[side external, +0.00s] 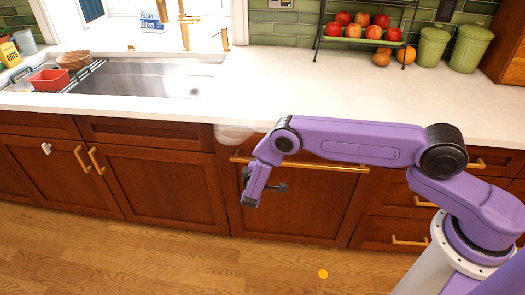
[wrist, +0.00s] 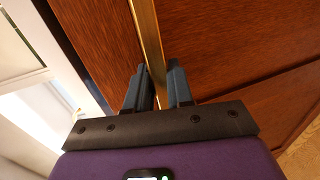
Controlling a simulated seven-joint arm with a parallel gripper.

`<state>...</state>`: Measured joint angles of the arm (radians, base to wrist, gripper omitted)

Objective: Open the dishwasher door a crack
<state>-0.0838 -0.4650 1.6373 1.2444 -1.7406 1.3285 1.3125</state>
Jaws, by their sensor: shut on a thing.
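The dishwasher door (side external: 305,205) is a red-brown wood panel under the counter, and I see no clear gap around it in the side view. A long horizontal gold bar handle (side external: 330,167) runs across its upper part. In the wrist view the handle (wrist: 147,35) runs between the dark fingers of my gripper (wrist: 157,72), which is shut on it, one finger on each side. In the side view my gripper is near the handle's left end, and my wrist partly hides the fingers and bar.
A white countertop (side external: 270,85) runs above the door. A pale rounded thing (side external: 235,134) shows at its front edge. Cabinets with gold handles (side external: 96,160) stand to the left, drawers (side external: 400,203) to the right. The wood floor in front is clear except for a small orange disc (side external: 323,273).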

